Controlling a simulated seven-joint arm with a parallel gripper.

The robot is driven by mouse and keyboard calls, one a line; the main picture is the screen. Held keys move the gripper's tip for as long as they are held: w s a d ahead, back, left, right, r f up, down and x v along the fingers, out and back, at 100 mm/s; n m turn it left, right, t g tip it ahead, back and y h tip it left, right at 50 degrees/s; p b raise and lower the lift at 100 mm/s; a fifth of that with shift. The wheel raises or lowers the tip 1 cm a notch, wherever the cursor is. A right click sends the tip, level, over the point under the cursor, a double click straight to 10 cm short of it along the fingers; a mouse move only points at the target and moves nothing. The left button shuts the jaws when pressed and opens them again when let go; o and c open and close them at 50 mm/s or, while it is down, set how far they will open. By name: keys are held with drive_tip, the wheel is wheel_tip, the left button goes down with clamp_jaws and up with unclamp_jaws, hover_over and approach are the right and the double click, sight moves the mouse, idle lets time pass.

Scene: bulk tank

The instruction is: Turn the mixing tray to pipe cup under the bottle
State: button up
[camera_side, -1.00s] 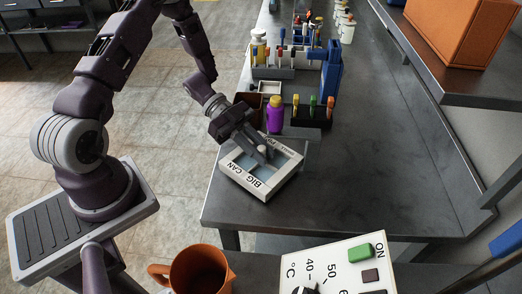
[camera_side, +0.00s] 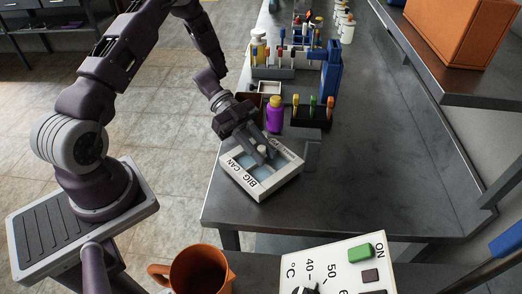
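The mixing tray (camera_side: 287,178) is a square white frame with pale blue compartments on the near end of the dark bench. Its lower-left side reads "BIG CAN"; the lettering on its far side is partly hidden by my gripper. My gripper (camera_side: 264,153) reaches down over the tray's middle, its two fingers on either side of a small light knob, and seems shut on it. A purple bottle (camera_side: 274,117) with a yellow cap stands upright just behind the tray's far side.
A dark rack (camera_side: 312,117) with coloured-handled tools stands right of the bottle, with more racks and bottles farther back. An orange jug (camera_side: 200,272) and a white control panel (camera_side: 335,270) are in the foreground. The bench is clear to the right.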

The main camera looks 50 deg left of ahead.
drive_tip(key=shift+o, duration=1.3)
drive_tip(key=v, duration=0.7)
drive_tip(key=shift+a, duration=0.1)
drive_tip(key=x, duration=0.6)
drive_tip(key=r+x, duration=0.1)
drive_tip(key=x, duration=0.3)
drive_tip(key=shift+d+r, duration=0.1)
drive_tip(key=shift+d, duration=0.1)
clamp_jaws()
